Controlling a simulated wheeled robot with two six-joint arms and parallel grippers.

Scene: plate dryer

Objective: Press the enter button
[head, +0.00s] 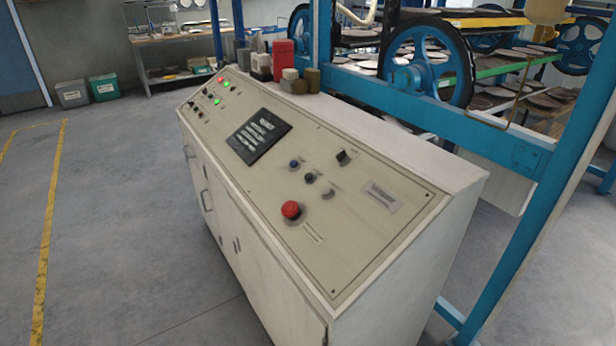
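A beige control cabinet (385,245) with a sloped top panel stands in the middle of the head view. The panel carries a black display or keypad block (258,136) with pale markings too small to read. Nearer the front are a large red mushroom button (291,210), a blue button (294,164), a black knob (309,178), a grey knob (328,193) and a black switch (342,157). Small lit red and green lamps (217,102) and dark buttons sit at the far end. I cannot tell which button is enter. Neither gripper is in view.
A blue machine frame with wheels (428,70) and racks of plates stands behind and right of the cabinet. Small jars and a red container (284,60) sit on its back ledge. Two bins (103,87) stand far left. The grey floor (120,220) on the left is clear.

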